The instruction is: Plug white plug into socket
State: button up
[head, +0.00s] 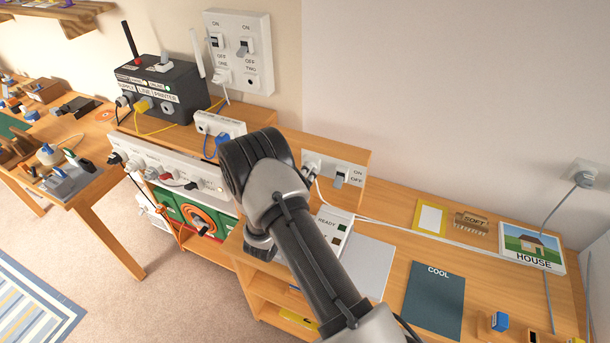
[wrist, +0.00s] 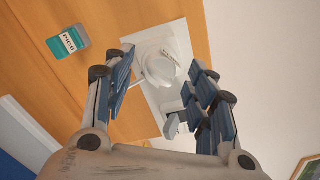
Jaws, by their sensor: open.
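A white plug (wrist: 160,68) with a rounded body shows between my fingers in the wrist view, in front of a white socket plate (wrist: 149,98). I cannot tell whether it is seated in the socket. The same plate (head: 350,181) is in the head view on a wooden upright, with an ON/OFF switch (head: 340,178) and a white cord (head: 325,200) leading down from its left side. My gripper (wrist: 160,90) is open, one finger on each side of the plug, with gaps visible.
A grey switch lever (wrist: 171,127) stands close to my right finger. In the head view, a black box (head: 160,90), a white power strip (head: 170,165) and a two-switch panel (head: 240,50) stand left; the desk holds a dark COOL sheet (head: 435,300).

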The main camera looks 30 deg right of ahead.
jog(key=v, duration=1)
jog(key=shift+a, duration=0.2)
jog(key=shift+s+r, duration=0.1)
jog(key=shift+s, duration=0.05)
jog(key=s+d+r+m+g, duration=0.4)
jog(key=s+r+m+g, duration=0.15)
jog(key=r+m, duration=0.25)
jog(key=s+d+r+m+g, duration=0.3)
jog(key=s+r+m+g, duration=0.25)
jog(key=r+m, duration=0.2)
jog(key=s+a+r+m+g+y, duration=0.1)
jog(key=s+r+m+y, duration=0.15)
jog(key=s+m, duration=0.3)
jog(key=s+a+r+m+g+y, duration=0.1)
jog(key=s+m+y, duration=0.2)
jog(key=s+m, duration=0.25)
jog(key=s+a+r+m+t+y, duration=0.2)
jog(key=s+a+m+t+y, duration=0.1)
jog(key=a, duration=0.4)
jog(key=s+a+r+m+t+y, duration=0.3)
jog(key=a+m+y, duration=0.2)
jog(key=a+m, duration=0.2)
jog(key=shift+a+m+t+y, duration=0.2)
jog(key=shift+m+t+y, duration=0.2)
jog(key=shift+m, duration=0.15)
